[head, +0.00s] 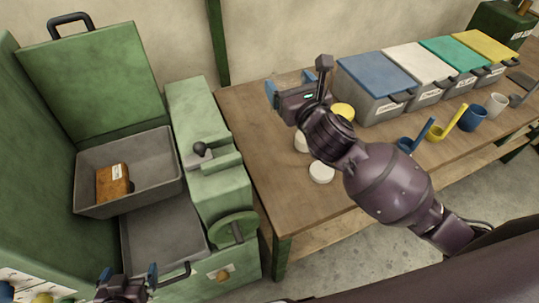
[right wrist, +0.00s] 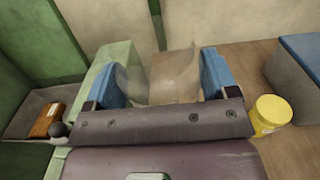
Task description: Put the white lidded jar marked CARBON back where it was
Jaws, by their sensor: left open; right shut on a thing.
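Two round white-topped jars, one partly hidden (head: 301,142) and one nearer the front edge (head: 321,172), stand on the wooden bench beneath my right arm. No CARBON marking is readable on either. My right gripper (head: 290,86) is raised above the bench's left part, shut on a clear see-through thing (right wrist: 175,75) between its blue fingers. The background shows through it, and I cannot tell whether it is a jar. My left gripper (head: 126,276) is open at the bottom left, in front of the green machine, with no thing visible in it.
The green machine (head: 210,140) has a raised lid, a grey tray (head: 150,150) holding an orange-brown labelled block (head: 113,182), and a handwheel. A yellow-lidded jar (head: 343,111) stands behind my right forearm. Lidded bins (head: 375,75), scoops and cups (head: 473,117) line the bench's right.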

